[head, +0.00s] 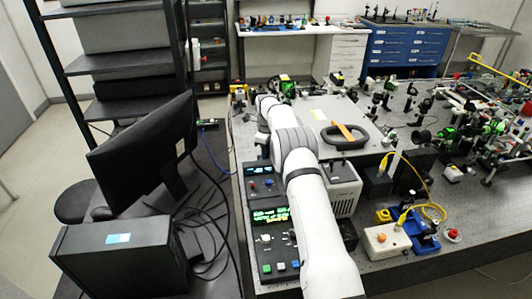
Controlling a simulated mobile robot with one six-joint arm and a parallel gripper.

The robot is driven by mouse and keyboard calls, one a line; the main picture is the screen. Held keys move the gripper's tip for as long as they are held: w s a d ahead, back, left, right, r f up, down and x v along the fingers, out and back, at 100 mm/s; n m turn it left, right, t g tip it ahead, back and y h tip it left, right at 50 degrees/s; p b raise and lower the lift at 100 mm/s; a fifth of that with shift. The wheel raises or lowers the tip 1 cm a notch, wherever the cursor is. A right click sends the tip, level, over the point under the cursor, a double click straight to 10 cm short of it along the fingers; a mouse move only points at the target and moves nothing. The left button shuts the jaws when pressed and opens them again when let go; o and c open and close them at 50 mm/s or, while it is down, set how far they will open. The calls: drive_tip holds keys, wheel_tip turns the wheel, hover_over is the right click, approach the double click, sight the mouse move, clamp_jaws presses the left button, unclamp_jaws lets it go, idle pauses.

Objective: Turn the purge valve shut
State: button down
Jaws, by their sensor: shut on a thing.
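My white arm reaches up from the bottom centre along the left side of the dark bench. Its far end is at the rear left, beside a large grey flat-topped housing (318,103). I cannot make out my gripper's fingers; they are hidden behind the arm's last links or too small to tell. I cannot identify the purge valve for certain. A small yellow and red part (239,90) shows at the bench's rear left corner, just left of the arm's far end; I cannot tell whether it is the valve or whether anything touches it.
A black oval object with an orange strip (346,132) lies on the housing. A monitor (143,148) and a computer case (120,258) stand at left. Optics and yellow cable crowd the right.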

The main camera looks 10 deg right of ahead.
drive_tip(key=n+b, duration=0.1)
drive_tip(key=n, duration=0.3)
drive_tip(key=shift+n+b, duration=0.35)
drive_tip(key=shift+n, duration=0.05)
drive_tip(key=n, duration=0.4)
drive_tip(key=shift+n, duration=0.4)
drive_tip(key=shift+r, duration=0.1)
drive_tip(key=c, duration=1.3)
unclamp_jaws()
drive_tip(key=shift+c, duration=0.2)
drive_tip(key=shift+r+b, duration=0.8)
drive_tip(key=shift+r, duration=3.05)
drive_tip(key=shift+r, duration=0.1)
